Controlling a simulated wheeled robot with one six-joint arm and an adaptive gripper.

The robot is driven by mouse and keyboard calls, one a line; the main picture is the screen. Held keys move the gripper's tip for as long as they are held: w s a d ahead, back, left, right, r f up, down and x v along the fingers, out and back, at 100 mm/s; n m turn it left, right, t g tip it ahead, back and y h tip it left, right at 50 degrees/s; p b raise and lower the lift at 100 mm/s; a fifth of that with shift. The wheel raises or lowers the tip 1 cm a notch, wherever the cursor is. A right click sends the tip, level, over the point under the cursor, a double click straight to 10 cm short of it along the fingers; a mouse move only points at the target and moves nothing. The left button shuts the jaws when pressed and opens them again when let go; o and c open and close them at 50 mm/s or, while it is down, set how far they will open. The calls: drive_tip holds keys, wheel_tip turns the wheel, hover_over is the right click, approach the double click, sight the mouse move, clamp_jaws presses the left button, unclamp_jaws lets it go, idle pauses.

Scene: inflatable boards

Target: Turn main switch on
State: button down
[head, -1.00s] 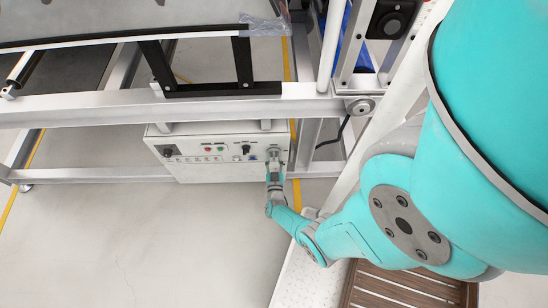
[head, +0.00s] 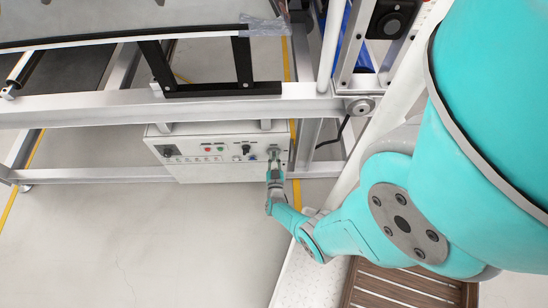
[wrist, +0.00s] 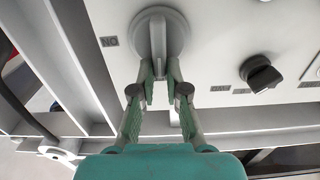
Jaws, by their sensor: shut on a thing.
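The main switch is a round grey rotary knob (wrist: 173,35) with a raised bar handle, on the white control box panel (wrist: 225,25). My gripper (wrist: 160,78) is shut on the near end of the bar handle, one finger on each side of it. In the wrist view the bar lies in line with my fingers. In the head view my gripper (head: 274,163) is at the right end of the control box (head: 215,172), and the switch (head: 273,151) is partly hidden behind it. A small dark label (wrist: 109,41) sits left of the knob; its lettering is hard to read.
A smaller black knob (wrist: 262,74) sits right of the switch. A metal frame beam (head: 110,108) runs above the box. The floor (head: 120,240) in front is clear.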

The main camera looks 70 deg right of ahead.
drive_tip(key=shift+s+d+f+m, duration=0.15)
drive_tip(key=shift+s+f+m, duration=0.25)
drive_tip(key=shift+m, duration=2.55)
drive_tip(key=shift+s+d+f+m, duration=0.2)
drive_tip(key=shift+s+f+m, duration=0.2)
drive_tip(key=shift+m, duration=2.5)
drive_tip(key=shift+s+d+f+m, duration=0.15)
drive_tip(key=shift+s+f+m, duration=0.2)
drive_tip(key=shift+m, duration=2.6)
drive_tip(key=shift+f, duration=0.1)
drive_tip(key=c, duration=1.2)
unclamp_jaws()
